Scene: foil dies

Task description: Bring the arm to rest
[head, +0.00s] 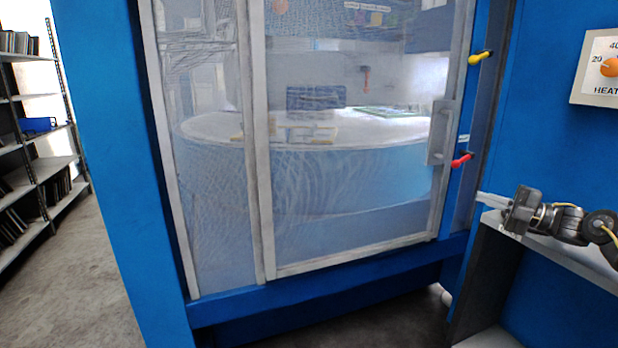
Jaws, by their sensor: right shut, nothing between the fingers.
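My right gripper (482,197) comes in from the right edge in the head view. Its fingers point left, toward the right side of the machine's framed glass door (345,235). The fingers are shut and hold nothing. The gripper is in front of the blue panel, beside a grey shelf-like ledge (572,262), and I cannot tell whether it touches the ledge. My left gripper is not in view.
A door handle (440,132), a yellow lever (480,57) and a red lever (461,160) are near the right gripper. A heat dial box (599,68) is on the right wall. Shelves (38,170) stand at far left beside clear floor.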

